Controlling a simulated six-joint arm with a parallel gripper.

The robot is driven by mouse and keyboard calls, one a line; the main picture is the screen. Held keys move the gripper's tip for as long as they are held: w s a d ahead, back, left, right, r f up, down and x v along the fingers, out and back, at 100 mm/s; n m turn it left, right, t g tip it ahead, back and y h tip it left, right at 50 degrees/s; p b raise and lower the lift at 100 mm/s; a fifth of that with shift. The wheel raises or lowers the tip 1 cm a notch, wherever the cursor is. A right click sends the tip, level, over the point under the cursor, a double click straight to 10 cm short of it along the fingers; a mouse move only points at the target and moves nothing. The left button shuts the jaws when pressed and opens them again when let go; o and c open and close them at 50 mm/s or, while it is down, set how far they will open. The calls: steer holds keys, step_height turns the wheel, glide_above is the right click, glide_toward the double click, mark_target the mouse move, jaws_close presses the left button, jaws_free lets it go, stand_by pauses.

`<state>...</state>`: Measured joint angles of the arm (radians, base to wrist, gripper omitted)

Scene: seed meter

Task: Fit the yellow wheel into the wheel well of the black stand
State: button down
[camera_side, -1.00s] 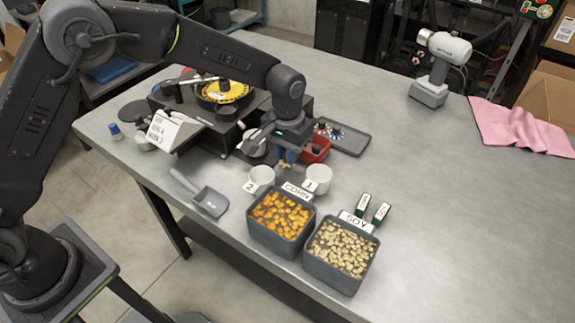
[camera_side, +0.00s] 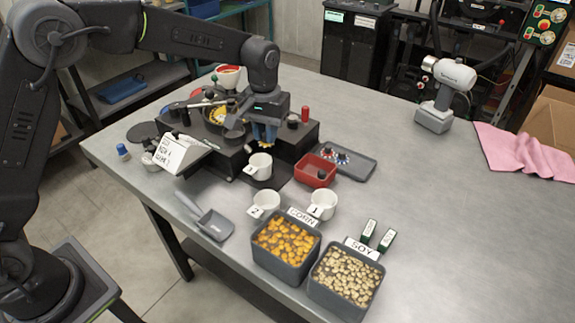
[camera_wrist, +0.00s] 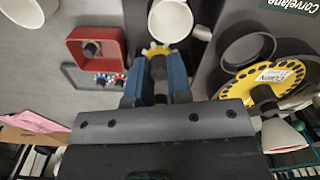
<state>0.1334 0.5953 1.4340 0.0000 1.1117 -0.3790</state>
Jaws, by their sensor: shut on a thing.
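My gripper (camera_side: 265,140) has blue fingers shut on a small dark piece with a yellow toothed wheel at its end. The yellow wheel (camera_wrist: 155,49) shows between the fingertips in the wrist view. In the side view it is a small yellow spot under the fingers. My gripper holds it above the front of the black stand (camera_side: 292,142), behind the white cup marked 3 (camera_side: 259,162). I cannot make out the wheel well; the gripper hides part of the stand. A larger yellow disc with a label (camera_wrist: 262,82) lies on the stand, right of my gripper in the wrist view.
A red tray (camera_side: 316,171) holding a dark piece and a grey tray (camera_side: 357,167) stand to the right. Cups 1 and 2, a scoop (camera_side: 214,225), a corn bin (camera_side: 287,262) and a soy bin (camera_side: 345,295) stand in front. The table's right side is mostly clear.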

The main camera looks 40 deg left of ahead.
steer(key=a+r+n, duration=0.3)
steer(key=a+r, duration=0.4)
steer(key=a, duration=0.2)
glide_above(234, 136)
steer(key=shift+f, duration=2.8)
steer(key=shift+f, duration=0.35)
steer(key=shift+f, duration=0.3)
steer(key=shift+f, duration=0.5)
